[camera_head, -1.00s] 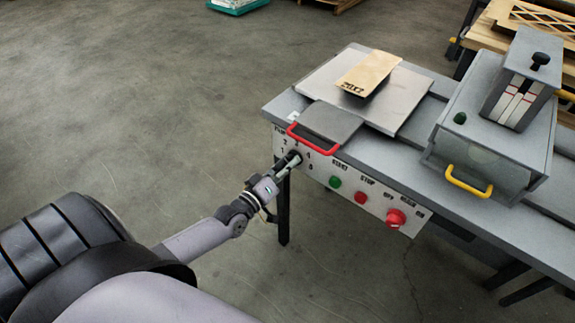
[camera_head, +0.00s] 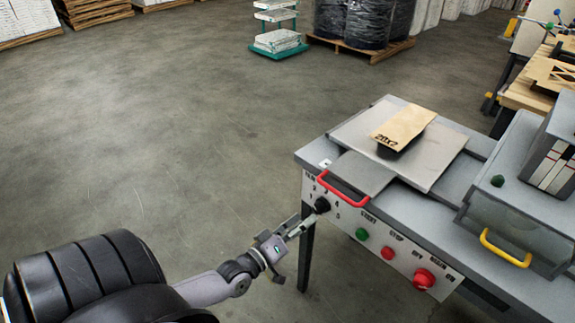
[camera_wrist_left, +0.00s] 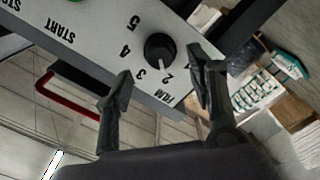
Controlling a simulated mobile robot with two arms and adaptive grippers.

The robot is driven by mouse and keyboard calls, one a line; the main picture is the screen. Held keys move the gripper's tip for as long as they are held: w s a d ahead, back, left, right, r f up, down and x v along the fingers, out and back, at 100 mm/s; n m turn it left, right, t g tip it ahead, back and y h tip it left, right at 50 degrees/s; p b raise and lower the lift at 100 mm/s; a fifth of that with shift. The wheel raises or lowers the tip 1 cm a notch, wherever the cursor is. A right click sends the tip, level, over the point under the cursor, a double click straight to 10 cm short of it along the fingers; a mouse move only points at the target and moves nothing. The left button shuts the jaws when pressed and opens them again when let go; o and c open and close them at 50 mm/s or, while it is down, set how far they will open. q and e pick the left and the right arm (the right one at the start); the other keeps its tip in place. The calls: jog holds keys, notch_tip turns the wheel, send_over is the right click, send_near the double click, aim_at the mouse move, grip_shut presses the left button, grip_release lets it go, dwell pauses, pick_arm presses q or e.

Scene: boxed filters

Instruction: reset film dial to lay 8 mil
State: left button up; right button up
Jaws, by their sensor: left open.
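The black round film dial (camera_head: 321,205) is on the white front panel (camera_head: 402,256) of the grey machine, at its left end. In the left wrist view the dial (camera_wrist_left: 158,49) has numbers around it and the word FILM beside it. A pale mark on its rim faces roughly between 2 and 3; I cannot read the exact setting. My left gripper (camera_head: 298,226) is open and empty, just off the panel in front of the dial. In the left wrist view its two fingertips (camera_wrist_left: 160,76) are spread on either side below the dial, seemingly apart from it. My right gripper is not in view.
Beside the dial are a red handle (camera_head: 343,190), a green START button (camera_head: 361,234), a red STOP button (camera_head: 388,253) and a larger red knob (camera_head: 424,279). A cardboard piece marked 20x2 (camera_head: 405,127) lies on the machine's plate. The floor left of the machine is clear.

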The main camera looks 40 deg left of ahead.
pick_arm(q)
jog(key=s, duration=0.6)
jog(key=shift+a, duration=0.25)
jog(key=s+d+f+m+g+y+p, duration=0.1)
jog(key=s+f+m+g, duration=0.4)
jog(key=f, duration=0.9)
jog(key=s+f+m+g+p, duration=0.1)
jog(key=s+f+g, duration=0.45)
jog(key=f, duration=0.95)
jog(key=s+d+f+m+g, duration=0.3)
jog(key=s+f, duration=0.3)
jog(key=s, duration=0.5)
jog(key=s+d+f+m+g+p, duration=0.1)
jog(key=s+d+f, duration=0.4)
jog(key=s, duration=0.6)
jog(key=shift+d+f+m+g+y+p, duration=0.3)
jog(key=shift+f+m+g, duration=0.3)
jog(key=shift+m+g, duration=0.5)
jog(key=shift+n, duration=0.3)
jog(key=shift+c, duration=0.3)
